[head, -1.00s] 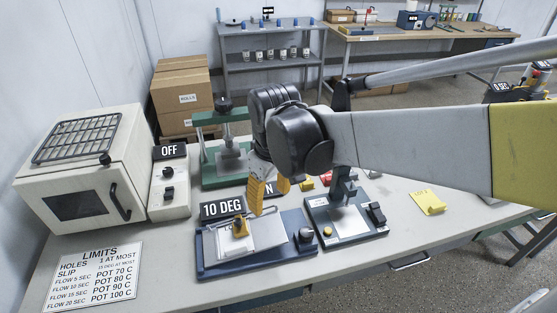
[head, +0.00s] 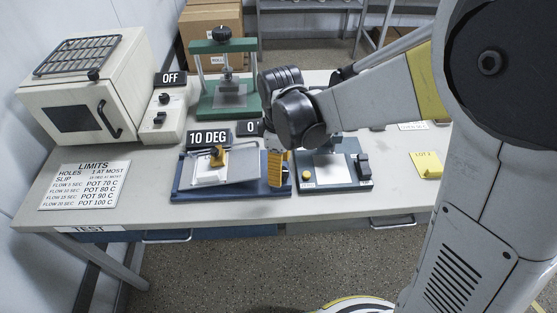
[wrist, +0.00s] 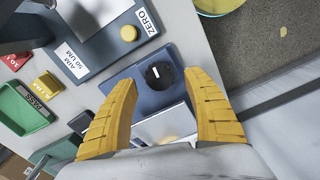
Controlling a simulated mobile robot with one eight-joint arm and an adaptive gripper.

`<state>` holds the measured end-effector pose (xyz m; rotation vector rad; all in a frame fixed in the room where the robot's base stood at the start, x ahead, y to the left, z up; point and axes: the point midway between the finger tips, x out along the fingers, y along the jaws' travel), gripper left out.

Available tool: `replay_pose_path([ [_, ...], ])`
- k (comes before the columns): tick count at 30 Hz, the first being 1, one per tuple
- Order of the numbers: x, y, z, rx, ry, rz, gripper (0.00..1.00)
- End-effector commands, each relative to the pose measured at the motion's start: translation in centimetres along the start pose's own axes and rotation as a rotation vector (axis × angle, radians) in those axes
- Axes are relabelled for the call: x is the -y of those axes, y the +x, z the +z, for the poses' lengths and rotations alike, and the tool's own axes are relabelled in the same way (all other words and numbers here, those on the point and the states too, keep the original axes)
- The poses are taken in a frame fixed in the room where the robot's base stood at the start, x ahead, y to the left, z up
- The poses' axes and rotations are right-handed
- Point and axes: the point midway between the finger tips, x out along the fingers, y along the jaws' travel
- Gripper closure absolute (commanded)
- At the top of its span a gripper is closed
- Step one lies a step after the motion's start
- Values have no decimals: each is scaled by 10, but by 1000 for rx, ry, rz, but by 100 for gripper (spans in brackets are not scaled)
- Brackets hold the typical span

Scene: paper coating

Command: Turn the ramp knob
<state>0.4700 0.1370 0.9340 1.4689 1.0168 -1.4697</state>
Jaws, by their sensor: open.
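The ramp device has a dark blue base (head: 225,194) and a tilted pale plate (head: 238,167), with a sign (head: 209,138) reading 10 DEG behind it. In the wrist view its black round knob (wrist: 159,75) with a white mark sits on the blue base. My gripper (head: 276,184) is over the right end of that base in the head view, where it hides the knob. In the wrist view my open gripper (wrist: 160,80) has its yellow fingertips on either side of the knob, with gaps showing; I cannot tell the remaining height.
A gauge (head: 335,180) with a yellow button stands close to the right, labelled ZERO in the wrist view. A green press (head: 222,100) stands behind, and an oven (head: 80,90) and a switch box (head: 160,118) are at left. The table front is clear.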

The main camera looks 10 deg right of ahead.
Motion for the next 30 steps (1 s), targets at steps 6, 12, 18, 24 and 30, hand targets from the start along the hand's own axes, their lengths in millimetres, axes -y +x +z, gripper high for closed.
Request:
replay_pose_path([
  [6, 0, 17, 0, 0, 1, 0, 41],
  [12, 0, 17, 0, 0, 1, 0, 41],
  [18, 0, 17, 0, 0, 1, 0, 83],
  [24, 0, 17, 0, 0, 3, 0, 95],
  [30, 0, 17, 0, 0, 41, 0, 95],
])
